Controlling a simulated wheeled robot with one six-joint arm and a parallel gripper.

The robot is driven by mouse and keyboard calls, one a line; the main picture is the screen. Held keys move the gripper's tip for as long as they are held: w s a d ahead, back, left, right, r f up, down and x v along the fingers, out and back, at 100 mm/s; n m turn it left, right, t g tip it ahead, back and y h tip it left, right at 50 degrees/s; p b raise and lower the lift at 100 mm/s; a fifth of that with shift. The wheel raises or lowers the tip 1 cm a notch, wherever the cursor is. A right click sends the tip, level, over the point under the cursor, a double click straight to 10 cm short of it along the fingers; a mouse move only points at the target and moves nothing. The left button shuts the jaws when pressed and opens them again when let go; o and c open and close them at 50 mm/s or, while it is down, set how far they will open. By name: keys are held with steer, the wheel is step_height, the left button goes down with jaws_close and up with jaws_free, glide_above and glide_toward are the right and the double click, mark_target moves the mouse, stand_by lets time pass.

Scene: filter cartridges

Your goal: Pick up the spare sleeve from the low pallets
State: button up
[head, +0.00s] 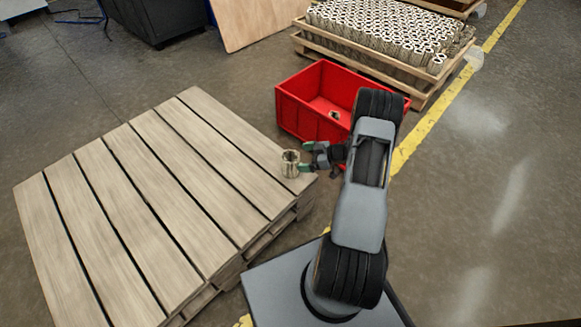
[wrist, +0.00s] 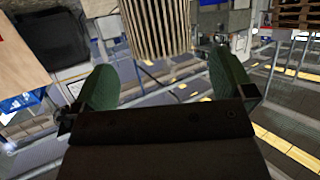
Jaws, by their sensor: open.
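The spare sleeve (head: 290,163) is a short, beige, ribbed cylinder. It stands upright near the right corner of the low pallets (head: 135,200) in the head view. My gripper (head: 306,160) is just to the right of it, pointing left toward it. In the wrist view the ribbed sleeve (wrist: 157,25) fills the top middle, ahead of the two green fingertips (wrist: 165,85). The fingers are apart with nothing between them, and the sleeve appears just beyond their tips. The sleeve's top is cut off in the wrist view.
A red crate (head: 290,112) stands behind my gripper, with a small piece (head: 334,115) inside. A wooden tray (head: 415,88) packed with similar sleeves lies at the back right. A plywood sheet (head: 245,20) and a dark bin (head: 155,18) are at the back. Bare floor lies right of the yellow line.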

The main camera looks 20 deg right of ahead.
mark_target(296, 157)
steer(key=shift+b+x, duration=1.4)
steer(key=shift+x, duration=1.6)
steer(key=shift+r, duration=0.15)
steer(key=shift+c, duration=0.2)
steer(key=c, duration=0.8)
steer(key=shift+r, duration=0.1)
